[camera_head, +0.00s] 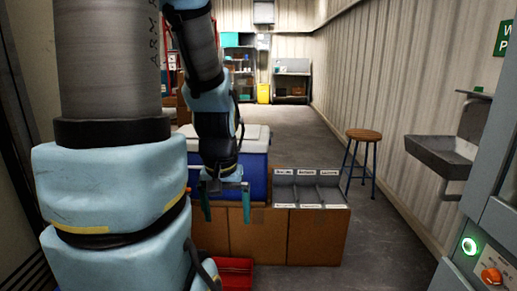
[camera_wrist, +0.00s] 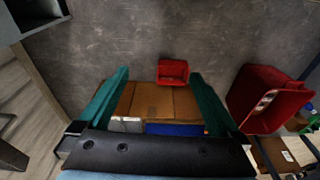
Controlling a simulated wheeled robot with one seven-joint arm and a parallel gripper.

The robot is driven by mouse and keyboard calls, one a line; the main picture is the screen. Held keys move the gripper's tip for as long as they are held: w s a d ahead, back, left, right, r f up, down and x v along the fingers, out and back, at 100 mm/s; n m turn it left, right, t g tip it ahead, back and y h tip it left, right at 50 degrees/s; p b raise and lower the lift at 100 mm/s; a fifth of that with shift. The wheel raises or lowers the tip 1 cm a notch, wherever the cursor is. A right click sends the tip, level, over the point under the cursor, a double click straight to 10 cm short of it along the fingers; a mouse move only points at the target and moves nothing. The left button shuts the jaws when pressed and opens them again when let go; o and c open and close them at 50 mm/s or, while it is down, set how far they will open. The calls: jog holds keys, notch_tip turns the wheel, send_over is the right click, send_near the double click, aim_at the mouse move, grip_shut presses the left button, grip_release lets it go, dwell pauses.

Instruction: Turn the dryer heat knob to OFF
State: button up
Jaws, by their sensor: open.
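An orange-red knob (camera_head: 490,276) sits on a label plate on the front of a grey cabinet (camera_head: 503,215) at the right edge of the head view. The text on the plate is too small to read, so I cannot tell the knob's setting. A green-lit round button (camera_head: 469,245) is just above and left of it. My gripper (camera_head: 226,212) points down in the middle, well left of the knob and apart from it. Its two teal fingers are spread with nothing between them, as the wrist view (camera_wrist: 160,78) also shows. The knob is not seen in the wrist view.
A brown cabinet (camera_head: 315,237) with a grey sectioned tray (camera_head: 306,187) and a blue cooler (camera_head: 256,177) stand near my gripper. A stool (camera_head: 363,136) and a wall sink (camera_head: 444,150) are at right. Red bins (camera_wrist: 173,72) lie below in the wrist view. Open floor lies beyond.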

aim_at(488, 277)
jog(key=shift+r, duration=0.2)
jog(key=c, duration=0.3)
jog(key=w+d+f+m+t+h+b, duration=0.25)
jog(key=w+d+f+b, duration=0.2)
jog(key=w+d, duration=0.35)
jog(key=w+d+f+m+t+h+b, duration=0.1)
jog(key=w+d+f+m+t+b, duration=0.3)
jog(key=d, duration=0.5)
jog(key=w+d+f+m+h+b, duration=0.1)
jog(key=d+f+m+h+b, duration=0.25)
jog(key=d, duration=0.95)
jog(key=s+d+f+m+g+h+b, duration=0.25)
jog(key=s+d+m+g+h, duration=0.2)
jog(key=s+d, duration=0.65)
jog(key=s+d+f+m+g+h+b, duration=0.2)
jog(key=s+d+m+g+h+b, duration=0.3)
jog(key=s+d, duration=0.65)
jog(key=shift+m+t+h, duration=0.35)
jog(key=shift+t+h, duration=0.15)
jog(key=shift+h, duration=0.15)
jog(key=d, duration=0.3)
jog(key=w+d+p, duration=0.1)
jog(key=d, duration=0.7)
jog(key=shift+w+d+f+p, duration=0.1)
jog(key=shift+w+f+p, duration=0.05)
jog(key=shift+w+p, duration=0.25)
